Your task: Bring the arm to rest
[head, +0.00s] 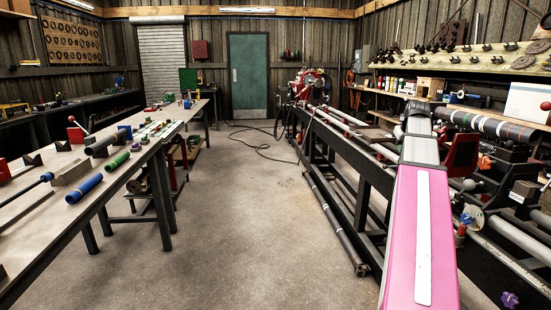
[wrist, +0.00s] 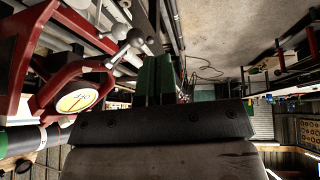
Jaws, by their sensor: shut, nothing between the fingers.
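My arm (head: 422,220), pink with a white strip, reaches forward from the lower right of the head view, in front of the lathe bench. Its far end is a grey and black link; my gripper is hidden beyond it there. In the wrist view, which looks upside down, my gripper (wrist: 158,80) shows as two dark green fingers close together. It is shut and empty. Red lathe parts (wrist: 60,70) with a round yellow-and-white badge lie at the left of the wrist view, near the fingers. I cannot tell the exact gap between them.
The lathe bench (head: 345,165) runs along the right, with a dark shaft (head: 480,123) and red stands close to my arm. A workbench (head: 45,215) with tools and blue and green cylinders stands at the left.

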